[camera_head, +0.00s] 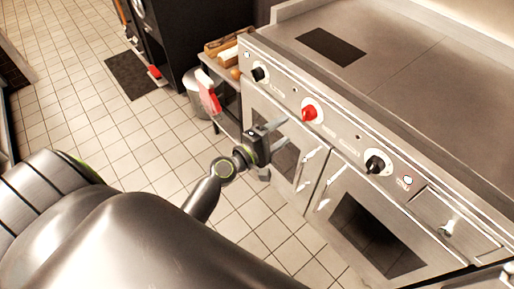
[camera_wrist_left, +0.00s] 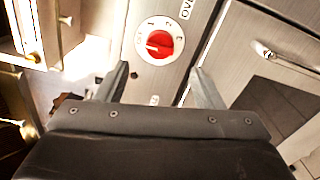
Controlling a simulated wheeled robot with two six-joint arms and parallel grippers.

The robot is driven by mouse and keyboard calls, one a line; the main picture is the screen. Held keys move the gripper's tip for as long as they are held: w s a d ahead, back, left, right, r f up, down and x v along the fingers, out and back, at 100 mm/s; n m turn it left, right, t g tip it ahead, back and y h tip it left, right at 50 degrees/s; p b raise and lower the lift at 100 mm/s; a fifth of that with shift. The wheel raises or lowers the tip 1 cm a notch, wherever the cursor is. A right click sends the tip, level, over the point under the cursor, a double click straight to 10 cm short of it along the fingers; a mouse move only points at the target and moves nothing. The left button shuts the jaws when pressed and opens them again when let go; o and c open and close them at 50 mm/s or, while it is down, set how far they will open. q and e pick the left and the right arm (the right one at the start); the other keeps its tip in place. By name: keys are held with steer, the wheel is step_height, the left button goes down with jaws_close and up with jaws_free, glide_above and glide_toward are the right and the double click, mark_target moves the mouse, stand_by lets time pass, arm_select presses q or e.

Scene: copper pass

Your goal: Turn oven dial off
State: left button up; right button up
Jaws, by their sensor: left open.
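The oven (camera_head: 262,104) is a steel range with a row of dials on its front panel. A red dial (camera_head: 309,113) sits between two black dials, one to its left (camera_head: 259,74) and one to its right (camera_head: 375,164). In the left wrist view the red dial (camera_wrist_left: 159,44) sits on a round white marked plate, ahead of the fingers. My left gripper (camera_head: 274,146) is open and empty, in front of the oven, below and to the left of the red dial, apart from it. Its two fingers also show in the left wrist view (camera_wrist_left: 160,88). My right gripper is out of view.
Oven doors with white handles (camera_head: 322,187) lie below the panel. A small lit indicator (camera_head: 407,181) is right of the right black dial. A side table with a red towel (camera_head: 209,92) stands left of the oven. The tiled floor (camera_head: 150,140) is mostly clear.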

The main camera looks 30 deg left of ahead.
arm_select(q)
steer(key=b+v, duration=0.2)
steer(key=v, duration=0.6)
steer(key=shift+s, duration=0.35)
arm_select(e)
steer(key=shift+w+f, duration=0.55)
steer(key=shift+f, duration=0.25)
arm_select(q)
steer(key=shift+a, duration=0.15)
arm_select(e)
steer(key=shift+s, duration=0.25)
